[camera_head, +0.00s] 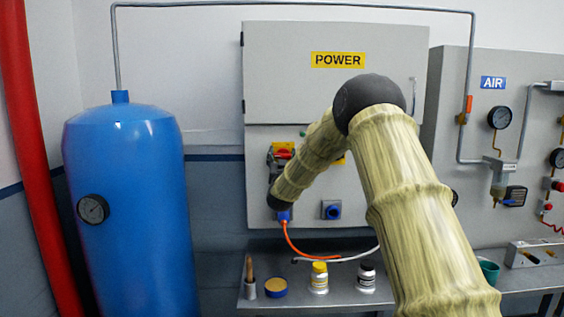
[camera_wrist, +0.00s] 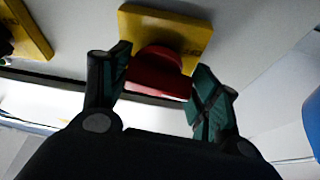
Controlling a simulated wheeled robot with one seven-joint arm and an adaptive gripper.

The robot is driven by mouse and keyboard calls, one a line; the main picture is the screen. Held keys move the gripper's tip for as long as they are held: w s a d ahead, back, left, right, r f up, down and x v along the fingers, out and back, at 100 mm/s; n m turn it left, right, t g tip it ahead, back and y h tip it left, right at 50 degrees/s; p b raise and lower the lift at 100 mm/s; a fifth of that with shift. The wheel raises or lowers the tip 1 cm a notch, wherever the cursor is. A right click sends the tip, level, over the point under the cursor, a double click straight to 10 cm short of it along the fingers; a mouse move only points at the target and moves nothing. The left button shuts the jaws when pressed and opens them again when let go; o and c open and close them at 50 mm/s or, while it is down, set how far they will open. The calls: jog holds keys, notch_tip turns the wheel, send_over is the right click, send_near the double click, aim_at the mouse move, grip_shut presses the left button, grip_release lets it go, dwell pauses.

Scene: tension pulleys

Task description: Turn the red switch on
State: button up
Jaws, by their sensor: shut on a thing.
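The red switch (camera_wrist: 157,82) is a rotary knob on a square yellow plate (camera_wrist: 180,33), seen close up in the wrist view. My gripper (camera_wrist: 162,62) has one finger on each side of the knob and is shut on it. In the head view the red switch (camera_head: 284,148) shows small on the grey cabinet under the POWER sign, with my gripper (camera_head: 275,158) right at it. My wrist and arm hide part of the cabinet front, and the exact angle of the knob is hard to tell.
A blue socket (camera_head: 332,210) sits lower on the cabinet (camera_head: 375,75). A steel shelf (camera_head: 330,297) below holds a brush, a tin and two bottles. A blue tank (camera_head: 128,220) stands left; an AIR panel (camera_head: 475,130) with gauges is right. An orange cable (camera_head: 300,250) hangs below my wrist.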

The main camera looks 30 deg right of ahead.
jog(key=m+g+h+b, duration=0.1)
jog(key=m+b, duration=0.1)
jog(key=m, duration=0.1)
jog(key=m+g+h+b, duration=0.1)
jog(key=m+b, duration=0.2)
jog(key=shift+d+f+g, duration=0.1)
jog(key=shift+f+g, duration=0.1)
jog(key=shift+g, duration=0.1)
jog(key=m+g+b, duration=0.1)
jog(key=m, duration=0.1)
jog(key=m+g+h+b, duration=0.1)
jog(key=m+b, duration=0.1)
jog(key=m, duration=0.1)
jog(key=shift+r, duration=0.15)
jog(key=m+g+b, duration=0.2)
jog(key=m, duration=0.3)
jog(key=shift+s+d+r, duration=0.1)
jog(key=shift+d+r+m+g+y+b, duration=0.1)
jog(key=shift+m+g+y+b, duration=0.3)
jog(key=shift+m, duration=0.65)
jog(key=shift+m+g+y+b, duration=0.1)
jog(key=shift+m+g+b, duration=0.35)
jog(key=shift+m, duration=0.6)
jog(key=o, duration=1)
jog(key=shift+s, duration=0.1)
